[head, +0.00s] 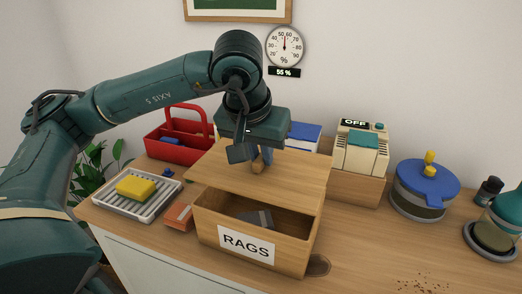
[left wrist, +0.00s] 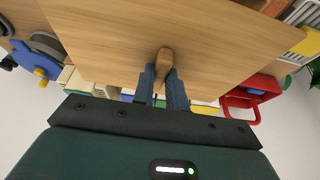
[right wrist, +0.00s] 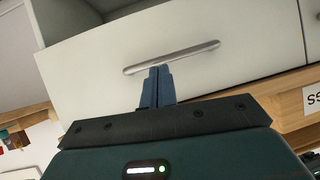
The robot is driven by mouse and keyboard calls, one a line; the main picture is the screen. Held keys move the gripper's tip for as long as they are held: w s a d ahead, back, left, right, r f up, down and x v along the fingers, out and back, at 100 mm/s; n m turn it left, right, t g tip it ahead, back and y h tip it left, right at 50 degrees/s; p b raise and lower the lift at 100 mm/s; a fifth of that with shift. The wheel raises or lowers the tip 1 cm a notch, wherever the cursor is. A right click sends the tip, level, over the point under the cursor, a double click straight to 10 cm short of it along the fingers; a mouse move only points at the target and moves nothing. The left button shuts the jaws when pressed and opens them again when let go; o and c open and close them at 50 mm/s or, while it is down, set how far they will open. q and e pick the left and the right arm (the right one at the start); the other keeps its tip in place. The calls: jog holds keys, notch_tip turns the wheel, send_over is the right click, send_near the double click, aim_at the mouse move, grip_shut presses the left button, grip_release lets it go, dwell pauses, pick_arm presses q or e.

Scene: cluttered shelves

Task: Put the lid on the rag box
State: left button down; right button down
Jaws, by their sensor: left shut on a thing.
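The wooden rag box (head: 290,248) stands on the wooden worktop with a white RAGS label on its front. Its top is partly open, and dark grey cloth (head: 258,219) shows inside. The flat wooden lid (head: 300,172) is over the back part of the box, set back from the front wall; I cannot tell whether it touches the rim. My left gripper (head: 262,160) is shut on the lid's small wooden knob (left wrist: 165,58), with the lid filling much of the left wrist view (left wrist: 110,35). My right gripper (right wrist: 157,88) is shut and empty in front of a white drawer.
A red caddy (head: 175,140), a rack with a yellow sponge (head: 136,187) and a reddish block (head: 180,214) lie left. A boxy device (head: 360,150), a blue-lidded pot (head: 424,185) and jars stand right. A drawer handle (right wrist: 172,56) is close to my right gripper.

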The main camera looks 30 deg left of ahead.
aim_at(260, 175)
pick_arm(q)
jog(key=shift+s+f+b, duration=0.15)
jog(key=shift+f+b, duration=0.2)
jog(key=shift+f, duration=0.65)
jog(key=shift+f+b, duration=0.7)
jog(key=shift+f, duration=0.1)
jog(key=shift+f+b, duration=0.75)
jog(key=shift+b, duration=0.05)
pick_arm(e)
jog(key=shift+a+f+m, duration=0.25)
jog(key=shift+f+m, duration=0.15)
jog(key=shift+f, duration=0.55)
jog(key=shift+f, duration=0.15)
jog(key=shift+s+f, duration=0.1)
jog(key=shift+f, duration=0.35)
